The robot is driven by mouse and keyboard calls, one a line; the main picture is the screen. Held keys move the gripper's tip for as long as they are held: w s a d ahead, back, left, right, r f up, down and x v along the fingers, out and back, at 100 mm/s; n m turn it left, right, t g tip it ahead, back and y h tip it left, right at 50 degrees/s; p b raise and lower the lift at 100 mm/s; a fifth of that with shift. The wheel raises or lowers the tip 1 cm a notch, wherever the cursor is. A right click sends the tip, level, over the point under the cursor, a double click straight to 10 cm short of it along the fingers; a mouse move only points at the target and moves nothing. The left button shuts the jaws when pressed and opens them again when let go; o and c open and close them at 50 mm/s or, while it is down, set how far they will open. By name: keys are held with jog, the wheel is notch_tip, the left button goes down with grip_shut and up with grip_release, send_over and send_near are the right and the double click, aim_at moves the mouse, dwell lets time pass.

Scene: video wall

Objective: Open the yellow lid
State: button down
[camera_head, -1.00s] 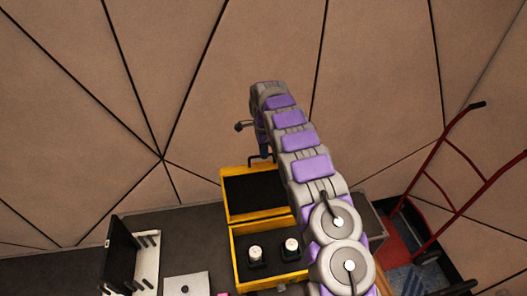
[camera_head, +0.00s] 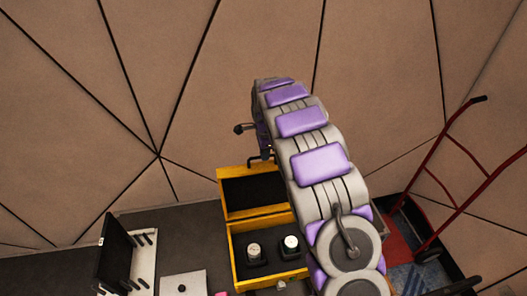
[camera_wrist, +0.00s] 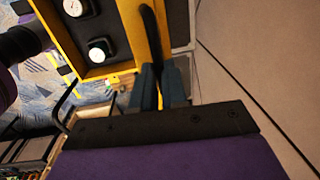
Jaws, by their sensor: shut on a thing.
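The yellow lid (camera_head: 223,205) with a black lining stands raised at the back of the yellow box (camera_head: 234,262) in the head view. In the wrist view the lid (camera_wrist: 166,35) shows nearly edge-on as a yellow strip beside a dark band. My gripper (camera_wrist: 163,88) is shut on the lid's edge, its blue-grey fingers close together there. In the head view my gripper (camera_head: 260,157) shows only in part above the lid's upper edge, mostly behind my arm. Two black-and-white round items (camera_head: 254,250) sit in the box's black insert.
A black panel on a white stand (camera_head: 143,265) and a grey plate (camera_head: 183,284) are left of the box on the dark table (camera_head: 60,275). A red hand truck (camera_head: 425,175) stands at the right. A brown panelled wall (camera_head: 100,120) rises close behind.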

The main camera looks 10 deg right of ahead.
jog(key=s+t+b, duration=0.2)
jog(key=s, duration=0.5)
jog(key=shift+s+r+b, duration=0.2)
jog(key=shift+r+b, duration=0.05)
jog(key=shift+b, duration=0.05)
jog(key=c, duration=1.2)
grip_release()
jog(key=shift+o, duration=0.2)
jog(key=v, duration=1.7)
jog(key=shift+s, duration=0.25)
